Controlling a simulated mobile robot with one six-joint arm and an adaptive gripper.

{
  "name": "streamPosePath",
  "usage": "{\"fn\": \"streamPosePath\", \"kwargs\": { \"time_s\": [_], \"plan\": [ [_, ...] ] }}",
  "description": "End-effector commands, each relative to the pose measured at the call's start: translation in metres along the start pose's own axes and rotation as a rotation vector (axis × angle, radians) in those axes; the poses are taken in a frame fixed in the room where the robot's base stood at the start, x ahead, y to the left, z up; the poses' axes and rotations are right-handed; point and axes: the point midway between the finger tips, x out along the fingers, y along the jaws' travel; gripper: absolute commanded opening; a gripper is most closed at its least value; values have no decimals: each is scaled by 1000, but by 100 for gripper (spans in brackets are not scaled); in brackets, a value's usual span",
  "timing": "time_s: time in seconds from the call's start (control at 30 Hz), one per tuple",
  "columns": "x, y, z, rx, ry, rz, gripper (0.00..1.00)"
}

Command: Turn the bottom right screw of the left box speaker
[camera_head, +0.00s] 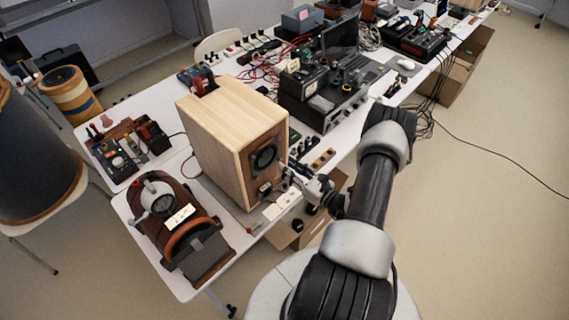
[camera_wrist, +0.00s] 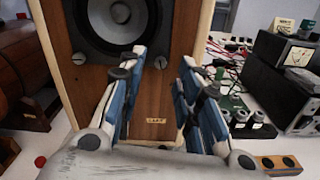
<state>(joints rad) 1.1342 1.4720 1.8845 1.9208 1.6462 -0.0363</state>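A light wooden box speaker (camera_head: 215,135) stands on the white table, its brown front facing my arm. In the wrist view its front panel (camera_wrist: 158,100) fills the middle, with a grey driver cone (camera_wrist: 118,15) at the top. A dark screw (camera_wrist: 79,58) sits at the driver's lower left. The bottom right screw (camera_wrist: 160,62) shows in the gap between my fingertips. My gripper (camera_wrist: 162,64) is open, with blue-padded fingers on either side of that screw in the picture; neither visibly touches it. In the head view my gripper (camera_head: 292,175) is close to the speaker's lower front.
A brown rounded device with a gauge (camera_head: 175,225) stands left of the speaker on the table (camera_head: 175,281). Black electronic boxes (camera_head: 320,95) stand behind and right. A small wooden block with dark knobs (camera_wrist: 280,164) lies at the lower right. The floor at right is mostly clear.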

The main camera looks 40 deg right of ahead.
Motion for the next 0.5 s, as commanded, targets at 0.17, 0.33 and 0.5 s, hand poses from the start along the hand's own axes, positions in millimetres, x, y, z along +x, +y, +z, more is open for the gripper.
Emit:
{"fn": "streamPosePath", "kwargs": {
  "time_s": [0.17, 0.33, 0.5],
  "plan": [
    [22, 0, 0, -1, 1, 2, 32],
    [28, 0, 0, 1, 0, 0, 32],
    [28, 0, 0, 1, 0, -1, 32]
  ]
}}
